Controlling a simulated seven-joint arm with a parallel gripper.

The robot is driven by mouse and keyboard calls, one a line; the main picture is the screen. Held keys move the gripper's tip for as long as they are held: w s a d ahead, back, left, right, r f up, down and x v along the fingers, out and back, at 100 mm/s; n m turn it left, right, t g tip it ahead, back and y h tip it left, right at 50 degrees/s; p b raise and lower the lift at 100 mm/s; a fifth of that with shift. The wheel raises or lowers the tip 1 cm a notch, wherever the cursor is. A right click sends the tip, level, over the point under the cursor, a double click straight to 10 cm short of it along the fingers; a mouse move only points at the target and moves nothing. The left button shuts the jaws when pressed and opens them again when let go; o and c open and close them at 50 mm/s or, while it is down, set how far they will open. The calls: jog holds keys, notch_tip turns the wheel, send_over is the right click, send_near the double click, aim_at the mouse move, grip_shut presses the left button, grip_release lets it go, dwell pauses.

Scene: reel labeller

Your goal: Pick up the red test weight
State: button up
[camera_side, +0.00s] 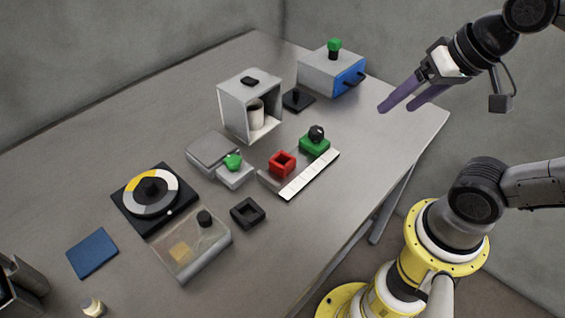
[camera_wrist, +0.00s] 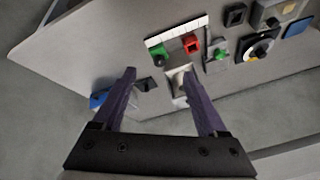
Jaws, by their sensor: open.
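The only red thing is a small square block with a dark hollow in its top (camera_side: 274,168). It sits on the table beside a white strip and a green block. It also shows in the wrist view (camera_wrist: 192,51), near the top, beyond my fingertips. I cannot tell for sure that it is the test weight. My gripper (camera_side: 397,107) is open and empty, with purple fingers spread, high above the table's right side and well apart from the red block. It also shows in the wrist view (camera_wrist: 157,73).
A green block with a black ball (camera_side: 315,148) and a white segmented strip (camera_side: 310,174) flank the red block. A grey scale-like box with a green knob (camera_side: 236,178) is left of it. An open white box (camera_side: 235,107) and a blue-fronted box (camera_side: 347,82) stand behind.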

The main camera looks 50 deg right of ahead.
jog(key=w+a+r+m+g, duration=0.1)
jog(key=w+r+m, duration=0.1)
jog(key=w+m, duration=0.5)
jog(key=m+g, duration=0.5)
send_over(282, 159)
jog(key=s+a, duration=0.1)
jog(key=s, duration=0.1)
jog(key=f, duration=1.8)
jog(key=shift+w, duration=0.2)
jog(key=shift+w+a+f, duration=0.1)
jog(key=shift+a+f, duration=0.05)
jog(key=shift+f, duration=3.1)
jog(key=shift+r, duration=0.1)
grip_shut()
